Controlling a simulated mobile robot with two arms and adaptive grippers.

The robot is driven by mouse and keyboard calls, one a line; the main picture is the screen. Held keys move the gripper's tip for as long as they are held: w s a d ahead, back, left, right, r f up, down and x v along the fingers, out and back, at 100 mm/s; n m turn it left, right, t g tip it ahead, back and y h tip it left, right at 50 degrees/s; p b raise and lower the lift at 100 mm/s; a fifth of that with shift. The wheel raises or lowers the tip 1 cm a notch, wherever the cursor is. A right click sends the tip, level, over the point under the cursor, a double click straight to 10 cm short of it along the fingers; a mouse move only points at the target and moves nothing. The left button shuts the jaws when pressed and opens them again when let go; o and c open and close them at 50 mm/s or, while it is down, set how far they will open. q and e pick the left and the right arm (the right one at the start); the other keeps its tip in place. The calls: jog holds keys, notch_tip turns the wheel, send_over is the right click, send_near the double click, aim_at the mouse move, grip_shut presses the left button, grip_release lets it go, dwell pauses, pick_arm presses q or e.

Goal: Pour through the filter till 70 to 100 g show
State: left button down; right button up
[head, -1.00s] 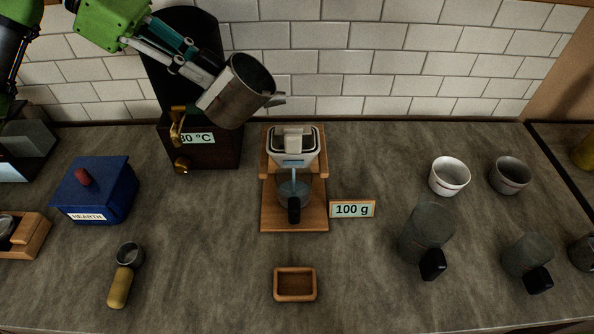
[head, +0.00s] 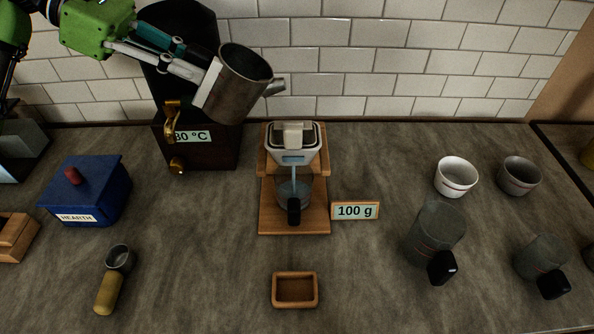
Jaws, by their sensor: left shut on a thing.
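My left gripper (head: 207,84) is shut on a grey metal pitcher (head: 238,88), held in the air up and left of the filter stand, in front of the dark boiler. The pitcher stands close to upright, its spout pointing right. The white filter dripper (head: 293,146) sits on the wooden stand (head: 308,219). A pale stream runs from the filter into the glass carafe (head: 293,190) with a black handle below. The display beside the stand (head: 355,211) reads 100 g. My right gripper is not in view.
The boiler (head: 215,150) has a brass tap and a sign that seems to read 80 °C. A blue box (head: 95,195), a scoop (head: 114,278) and a small wooden tray (head: 295,290) lie around. Cups (head: 456,177) and glass jugs (head: 435,236) stand right.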

aim_at(194, 85)
pick_arm(q)
jog(key=shift+a+f+h+b, duration=0.15)
jog(key=shift+f+h+b, duration=0.6)
jog(key=shift+b, duration=1)
jog(key=shift+f+h+b, duration=0.15)
jog(key=shift+h+b, duration=0.1)
jog(key=shift+b, duration=0.2)
jog(key=shift+f+h+b, duration=0.3)
jog(key=shift+f+b, duration=0.15)
jog(key=shift+b, duration=0.5)
jog(key=f+h+b, duration=0.1)
jog(key=b, duration=0.2)
jog(key=shift+f, duration=0.1)
jog(key=shift+b, duration=0.3)
